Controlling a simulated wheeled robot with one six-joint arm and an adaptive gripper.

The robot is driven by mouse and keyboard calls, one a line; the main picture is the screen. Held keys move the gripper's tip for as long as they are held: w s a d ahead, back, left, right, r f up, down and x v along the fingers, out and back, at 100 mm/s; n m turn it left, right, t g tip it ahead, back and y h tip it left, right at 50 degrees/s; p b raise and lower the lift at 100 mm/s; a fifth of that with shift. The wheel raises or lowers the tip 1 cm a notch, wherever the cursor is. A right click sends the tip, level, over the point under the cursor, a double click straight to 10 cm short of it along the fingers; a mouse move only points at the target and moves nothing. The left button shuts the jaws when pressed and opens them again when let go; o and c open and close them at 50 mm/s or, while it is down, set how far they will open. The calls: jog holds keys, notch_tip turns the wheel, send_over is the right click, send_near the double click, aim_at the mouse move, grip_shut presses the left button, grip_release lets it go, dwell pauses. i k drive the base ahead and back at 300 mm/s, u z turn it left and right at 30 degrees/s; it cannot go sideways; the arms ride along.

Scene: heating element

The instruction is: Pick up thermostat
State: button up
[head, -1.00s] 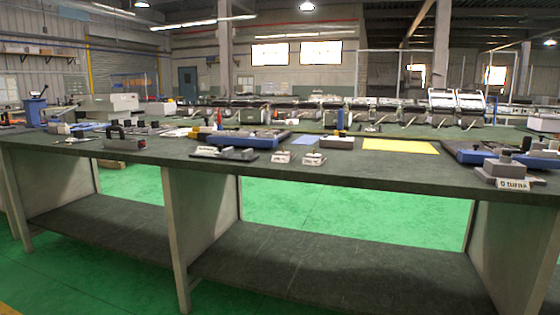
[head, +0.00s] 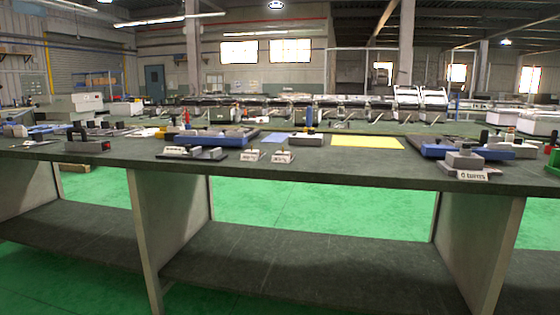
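No thermostat can be told for sure among the small parts on the long dark workbench (head: 330,170). Two small light blocks with labels, one on the left (head: 252,156) and one on the right (head: 284,156), sit near its front edge. A grey labelled device (head: 465,161) stands at the front right edge. A dark plate with grey parts (head: 192,153) lies left of the two blocks. My gripper is not in view.
A blue tray fixture (head: 215,138) and a yellow sheet (head: 367,141) lie on the bench. Another blue fixture (head: 430,150) is at right. The bench has panel legs (head: 175,215) and a low shelf (head: 300,265). Green floor (head: 320,210) shows beneath.

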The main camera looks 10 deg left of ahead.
aim_at(280, 156)
jog(key=u, duration=2.3)
jog(key=i, duration=2.3)
jog(key=z, duration=2.65)
